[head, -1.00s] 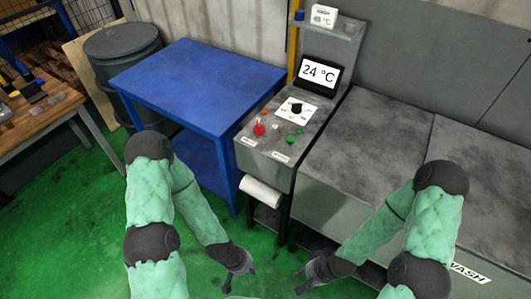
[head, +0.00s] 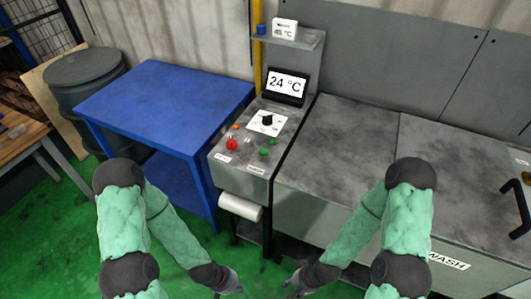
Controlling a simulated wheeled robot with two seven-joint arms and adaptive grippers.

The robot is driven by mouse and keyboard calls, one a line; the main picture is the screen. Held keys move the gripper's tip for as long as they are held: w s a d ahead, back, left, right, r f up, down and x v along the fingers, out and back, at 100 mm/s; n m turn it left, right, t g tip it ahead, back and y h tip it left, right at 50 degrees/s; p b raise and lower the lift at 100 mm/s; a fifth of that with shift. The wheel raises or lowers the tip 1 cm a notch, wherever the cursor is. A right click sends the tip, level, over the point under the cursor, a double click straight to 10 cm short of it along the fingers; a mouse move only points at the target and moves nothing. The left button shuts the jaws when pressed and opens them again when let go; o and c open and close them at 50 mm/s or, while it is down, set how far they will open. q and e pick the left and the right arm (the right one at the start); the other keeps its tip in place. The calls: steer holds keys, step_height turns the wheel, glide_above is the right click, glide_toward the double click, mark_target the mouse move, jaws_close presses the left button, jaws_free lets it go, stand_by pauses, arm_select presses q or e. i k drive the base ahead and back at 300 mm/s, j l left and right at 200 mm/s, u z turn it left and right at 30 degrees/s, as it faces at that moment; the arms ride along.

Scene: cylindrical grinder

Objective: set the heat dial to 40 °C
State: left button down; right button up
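The heat dial, a black knob (head: 267,120) on a white scale plate, sits on the sloped top of the grey control panel (head: 243,181). Above it a black-framed display (head: 286,84) reads 24 °C. A white card (head: 284,28) on the shelf above carries a °C figure too small to read surely. My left gripper (head: 230,285) and my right gripper (head: 294,286) are low at the bottom of the picture, below the panel and apart from it. Both are small and partly cut off, so their finger opening is unclear. Neither touches the dial.
A blue table (head: 165,98) stands left of the panel, a grey machine top (head: 350,130) right. A paper roll (head: 240,207) hangs below the panel. Green floor (head: 185,265) is open in front.

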mark_target(267, 119)
steer(key=i+j+u, duration=0.25)
steer(key=i+j, duration=0.15)
steer(key=i+j+u, duration=0.25)
steer(key=i, duration=0.35)
